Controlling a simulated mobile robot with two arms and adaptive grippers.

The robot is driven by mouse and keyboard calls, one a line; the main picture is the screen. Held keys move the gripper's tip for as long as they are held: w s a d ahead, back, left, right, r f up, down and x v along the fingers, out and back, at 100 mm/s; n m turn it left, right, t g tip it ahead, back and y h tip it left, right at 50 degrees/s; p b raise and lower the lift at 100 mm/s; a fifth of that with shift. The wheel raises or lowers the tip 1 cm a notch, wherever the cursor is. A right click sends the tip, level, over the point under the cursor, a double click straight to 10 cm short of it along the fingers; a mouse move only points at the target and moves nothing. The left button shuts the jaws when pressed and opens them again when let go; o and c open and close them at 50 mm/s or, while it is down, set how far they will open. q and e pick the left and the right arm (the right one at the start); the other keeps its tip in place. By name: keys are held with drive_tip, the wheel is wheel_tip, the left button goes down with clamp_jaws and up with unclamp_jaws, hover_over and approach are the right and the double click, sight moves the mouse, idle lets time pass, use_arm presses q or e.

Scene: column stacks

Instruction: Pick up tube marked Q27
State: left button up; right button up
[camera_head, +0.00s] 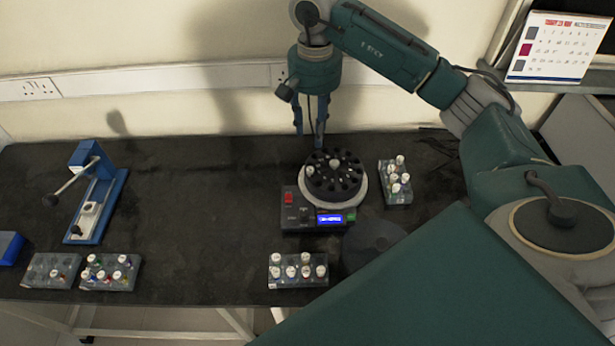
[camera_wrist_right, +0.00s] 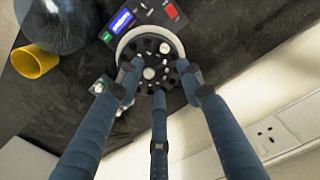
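White-capped tubes stand in several racks on the dark bench; their markings are too small to read, so I cannot tell which is Q27. One rack (camera_head: 397,196) is right of the centrifuge, another (camera_head: 298,281) in front of it. Two more racks, the left one (camera_head: 50,272) and its neighbour (camera_head: 112,281), are at the front left. The centrifuge's black rotor (camera_head: 333,183) has white-capped tubes in it. My right gripper (camera_head: 312,132) hangs above and behind the rotor, pointing down. In the wrist view its three fingers (camera_wrist_right: 160,84) are spread, with nothing between them. My left gripper is not in view.
The centrifuge base (camera_head: 290,214) has a lit blue display. A blue stand with a lever (camera_head: 112,205) and a blue box (camera_head: 10,247) are at the left. The wall is close behind my right gripper. The bench between stand and centrifuge is clear.

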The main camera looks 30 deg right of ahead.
wheel_tip(320, 180, down, 3)
drive_tip(key=b, duration=0.2)
drive_tip(key=p, duration=0.2)
hover_over(310, 169)
drive_tip(key=f, duration=0.4)
drive_tip(key=shift+s+d+f, duration=0.1)
drive_tip(key=shift+s+f, duration=0.2)
drive_tip(key=shift+w+f, duration=0.1)
drive_tip(key=shift+f, duration=0.55)
wheel_tip(310, 169, down, 4)
drive_tip(key=shift+w+f+p, duration=0.15)
drive_tip(key=shift+p, duration=1)
drive_tip(key=shift+f, duration=0.3)
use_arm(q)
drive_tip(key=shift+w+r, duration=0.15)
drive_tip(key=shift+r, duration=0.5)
use_arm(e)
drive_tip(key=c, duration=0.8)
